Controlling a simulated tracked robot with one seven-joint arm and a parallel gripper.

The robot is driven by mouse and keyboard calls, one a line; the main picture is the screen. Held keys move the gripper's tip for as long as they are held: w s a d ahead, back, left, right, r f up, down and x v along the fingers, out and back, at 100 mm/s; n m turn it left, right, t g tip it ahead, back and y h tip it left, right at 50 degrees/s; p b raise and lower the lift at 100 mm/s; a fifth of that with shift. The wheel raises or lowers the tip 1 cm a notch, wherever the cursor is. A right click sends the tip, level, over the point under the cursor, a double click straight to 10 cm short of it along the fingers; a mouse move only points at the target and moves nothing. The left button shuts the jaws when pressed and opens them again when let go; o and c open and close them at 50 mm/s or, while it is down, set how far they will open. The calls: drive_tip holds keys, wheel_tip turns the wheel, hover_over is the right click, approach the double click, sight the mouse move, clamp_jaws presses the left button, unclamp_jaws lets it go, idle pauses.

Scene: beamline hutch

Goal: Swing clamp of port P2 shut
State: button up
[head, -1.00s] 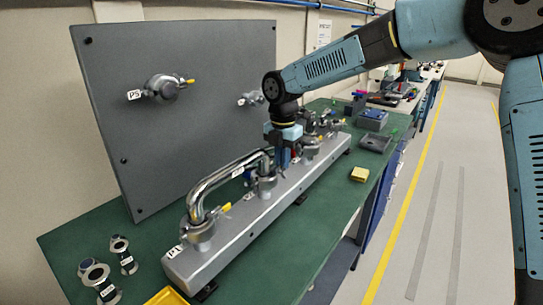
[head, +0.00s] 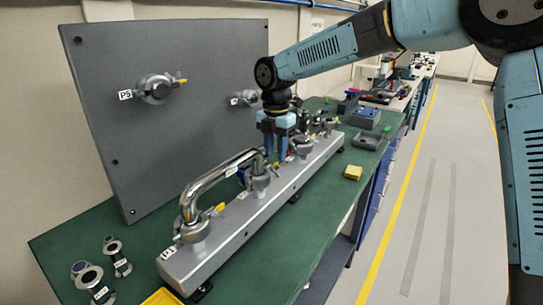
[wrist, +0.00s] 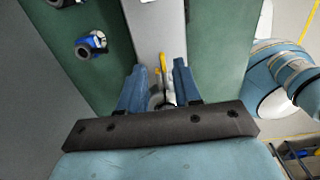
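The grey manifold bar (head: 225,232) lies along the green bench. A port clamp (head: 258,184), second from the near end after the one labelled P1, sits under the far end of the bent pipe (head: 220,178); its own label is too small to read. My gripper (head: 278,157) points down just beyond this clamp, low over the bar. In the wrist view a yellow-tipped lever (wrist: 162,65) shows between my two blue fingers (wrist: 160,88), with clear gaps on both sides. The fingers are open. Part of a round metal fitting below the lever is hidden by my gripper.
The P1 clamp (head: 196,232) has a yellow lever. Another port (head: 303,148) stands close beyond my gripper. The grey upright panel (head: 190,130) carries P5 (head: 156,89). A blue-ended fitting (wrist: 91,45) lies left of the bar. A yellow block (head: 353,173) is on the bench's right side.

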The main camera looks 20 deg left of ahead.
wheel_tip(320, 180, up, 11)
drive_tip(key=shift+w, duration=0.15)
idle(0.6)
drive_tip(key=s+d+r+m+t, duration=0.25)
drive_tip(key=d+m, duration=0.65)
drive_tip(key=d, duration=0.6)
drive_tip(key=s+d+r+m+t, duration=0.15)
drive_tip(key=s+d+m, duration=0.25)
drive_tip(key=d+m, duration=0.85)
drive_tip(key=s+d+f+m, duration=0.2)
drive_tip(key=s+d+m, duration=0.4)
drive_tip(key=d, duration=0.4)
drive_tip(key=s+d+f+m+t, duration=0.1)
drive_tip(key=s+d+f+m, duration=0.2)
drive_tip(key=s+d+m, duration=0.3)
drive_tip(key=s+d, duration=0.2)
drive_tip(key=d, duration=0.3)
drive_tip(key=shift+s+d+f+t, duration=0.15)
drive_tip(key=shift+s+f+t, duration=0.1)
drive_tip(key=shift+s+t, duration=0.05)
